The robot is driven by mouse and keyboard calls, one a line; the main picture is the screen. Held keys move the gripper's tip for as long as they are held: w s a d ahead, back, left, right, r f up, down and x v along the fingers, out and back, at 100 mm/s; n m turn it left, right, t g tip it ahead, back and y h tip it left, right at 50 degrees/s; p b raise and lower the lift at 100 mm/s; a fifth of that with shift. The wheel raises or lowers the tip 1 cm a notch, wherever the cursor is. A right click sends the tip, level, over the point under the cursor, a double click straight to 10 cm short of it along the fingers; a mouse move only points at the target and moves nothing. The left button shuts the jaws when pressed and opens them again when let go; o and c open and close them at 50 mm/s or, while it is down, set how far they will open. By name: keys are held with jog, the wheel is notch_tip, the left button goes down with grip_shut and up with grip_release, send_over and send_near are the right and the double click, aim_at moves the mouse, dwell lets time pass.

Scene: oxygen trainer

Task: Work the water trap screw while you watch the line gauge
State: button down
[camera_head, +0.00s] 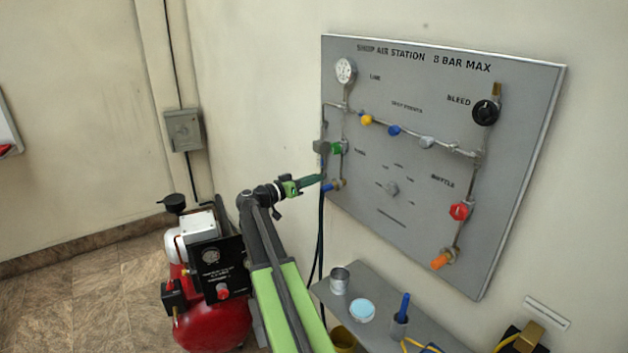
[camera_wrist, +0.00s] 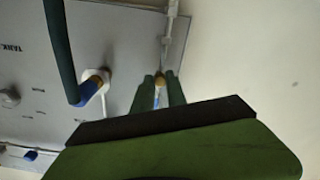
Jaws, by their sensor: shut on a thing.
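My gripper (camera_head: 322,179) reaches the left edge of the grey wall panel (camera_head: 400,230) in the head view. In the wrist view its two green fingers (camera_wrist: 161,92) are closed on a small brass-coloured piece (camera_wrist: 158,82), which looks like the water trap screw. The fingers cover most of it. A pale pipe (camera_wrist: 168,45) runs beyond it. A grey body (camera_head: 321,147), perhaps the water trap, sits just above my gripper beside a green knob (camera_head: 337,148). The line gauge (camera_head: 345,71) is a round white dial at the panel's upper left. Its needle is too small to read.
A blue hose fitting (camera_wrist: 90,92) with a dark hose (camera_wrist: 60,45) is close to my fingers. A black bleed knob (camera_head: 486,112) and a red bottle knob (camera_head: 460,211) are on the right. The red compressor (camera_head: 213,320) and a shelf (camera_head: 375,290) stand below.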

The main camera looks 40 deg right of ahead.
jog(key=n, duration=1.2)
jog(key=shift+s+n, duration=0.1)
jog(key=shift+n, duration=0.2)
dwell(0.5)
jog(key=c, duration=1.3)
grip_release()
jog(key=shift+c, duration=0.2)
jog(key=shift+a, duration=0.15)
jog(key=w+a, duration=0.2)
jog(key=a, duration=1.5)
jog(key=shift+w, duration=0.4)
